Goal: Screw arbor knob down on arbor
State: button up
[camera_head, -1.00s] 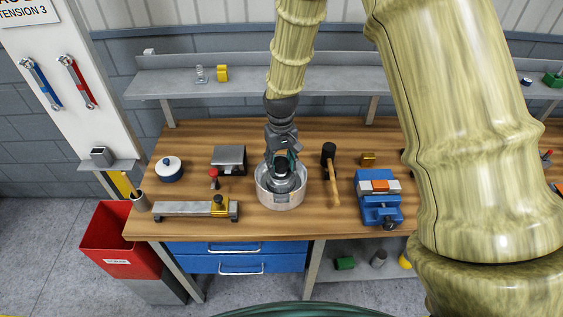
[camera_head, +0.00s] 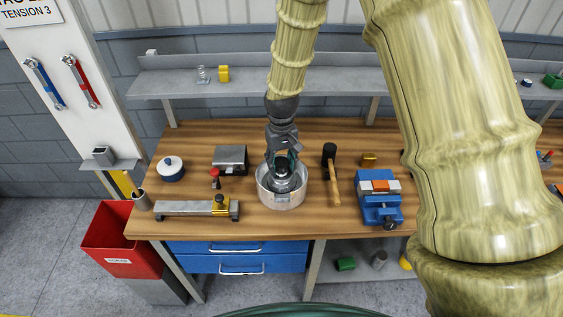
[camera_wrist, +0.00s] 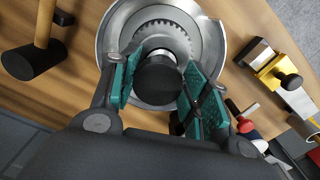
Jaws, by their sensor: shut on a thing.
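The black arbor knob (camera_wrist: 158,80) sits over the middle of a round metal housing (camera_wrist: 112,38) in the wrist view. A toothed ring (camera_wrist: 170,28) shows inside the housing around it. My gripper (camera_wrist: 156,84) has its green-padded fingers on either side of the knob and is shut on it. In the head view my gripper (camera_head: 281,158) points down into the round housing (camera_head: 282,200) on the bench.
On the wooden bench (camera_head: 330,222), a mallet (camera_head: 332,175) and a blue vise (camera_head: 380,208) stand right of the housing. A grey block (camera_head: 230,158), a red-topped tool (camera_head: 215,177) and a gauge bar with a yellow slider (camera_head: 185,208) lie left.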

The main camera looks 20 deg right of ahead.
jog(key=shift+s, duration=0.1)
jog(key=shift+s+r, duration=0.2)
jog(key=shift+r, duration=0.1)
jog(key=shift+s+r+p, duration=0.2)
jog(key=shift+s+p, duration=0.15)
jog(key=shift+p, duration=0.1)
jog(key=shift+f, duration=0.85)
dwell(1.0)
jog(key=o, duration=1.1)
